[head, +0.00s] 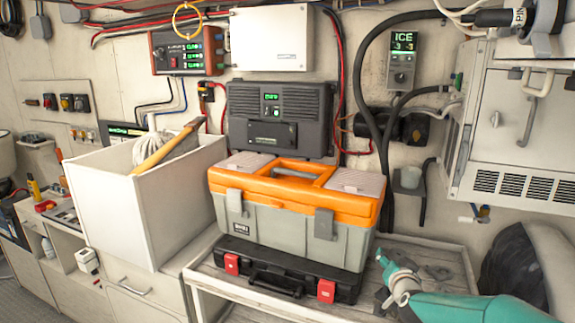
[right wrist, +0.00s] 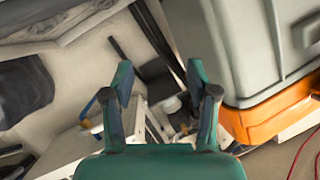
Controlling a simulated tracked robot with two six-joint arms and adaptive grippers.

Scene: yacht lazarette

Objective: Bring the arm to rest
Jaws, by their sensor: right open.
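My right arm (head: 480,306) is teal and comes in from the lower right in the head view. Its gripper end (head: 392,282) is low over the right part of the bench top, to the right of the toolbox. In the right wrist view my right gripper (right wrist: 159,80) has its two fingers spread apart, with nothing held between them. The grey and orange toolbox (head: 295,203) is beside the gripper and also fills the right of the right wrist view (right wrist: 245,50). My left gripper is not in view.
The toolbox stands on a black case (head: 283,276) on the bench (head: 215,280). A white bin (head: 115,205) holding a wooden-handled tool stands left. A white wall cabinet (head: 520,130) hangs at upper right. A dark rounded object (head: 512,268) is near the arm. Hoses run down the wall behind.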

